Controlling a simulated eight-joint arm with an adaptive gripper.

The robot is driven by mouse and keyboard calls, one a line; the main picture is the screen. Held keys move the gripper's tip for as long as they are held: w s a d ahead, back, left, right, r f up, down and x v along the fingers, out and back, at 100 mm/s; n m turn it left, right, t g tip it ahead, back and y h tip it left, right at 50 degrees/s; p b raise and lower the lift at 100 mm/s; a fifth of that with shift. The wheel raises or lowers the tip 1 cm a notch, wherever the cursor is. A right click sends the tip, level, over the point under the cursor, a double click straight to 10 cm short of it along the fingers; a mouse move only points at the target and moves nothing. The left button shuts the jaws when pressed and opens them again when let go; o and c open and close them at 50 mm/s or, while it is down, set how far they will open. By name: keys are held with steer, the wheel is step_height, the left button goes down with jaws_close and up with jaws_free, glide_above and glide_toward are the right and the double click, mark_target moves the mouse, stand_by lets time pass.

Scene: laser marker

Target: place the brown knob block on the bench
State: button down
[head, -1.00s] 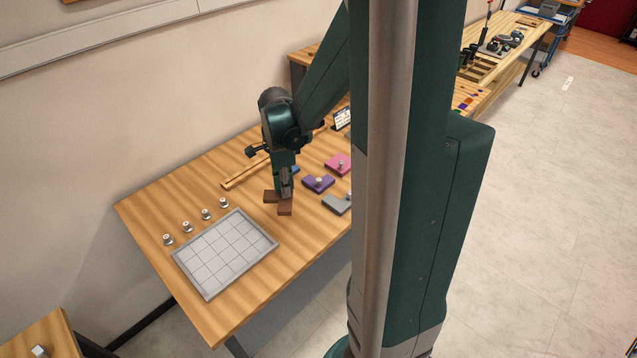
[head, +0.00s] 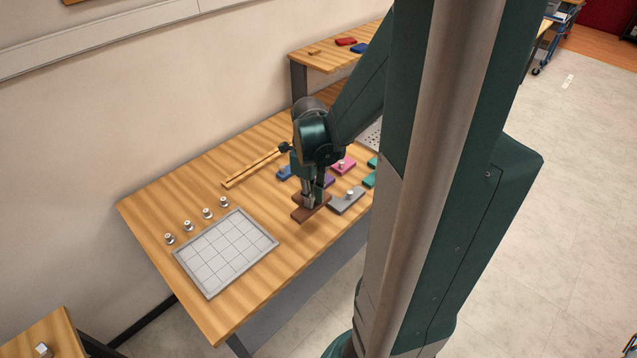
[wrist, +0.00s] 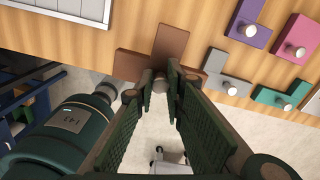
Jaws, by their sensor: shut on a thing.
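The brown knob block (head: 309,211) is a flat, dark brown piece held in my gripper (head: 315,200) over the front part of the wooden bench (head: 270,283). In the wrist view the brown block (wrist: 168,45) shows a branched shape, and its knob sits between the fingertips of my gripper (wrist: 160,82). The gripper is shut on the knob. The block is close to the bench's front edge. I cannot tell how far it is above the bench top. Part of the block is hidden by the fingers.
A grey block (head: 346,200) lies just right of the brown one, with a purple block (wrist: 249,25), a pink block (head: 343,166) and teal blocks beyond. A grey grid tray (head: 177,256) lies at left, with several metal knobs behind it. Bare bench lies between tray and blocks.

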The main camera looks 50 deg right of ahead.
steer(key=shift+f, duration=0.1)
steer(key=shift+f+b, duration=0.35)
steer(key=shift+f, duration=2.5)
steer(key=shift+f+b, duration=0.3)
steer(key=shift+f, duration=1.75)
steer(key=shift+f, duration=0.2)
steer(key=c, duration=2.4)
jaws_free()
steer(key=shift+r, duration=0.2)
steer(key=shift+r+p, duration=0.75)
steer(key=shift+r, duration=5.25)
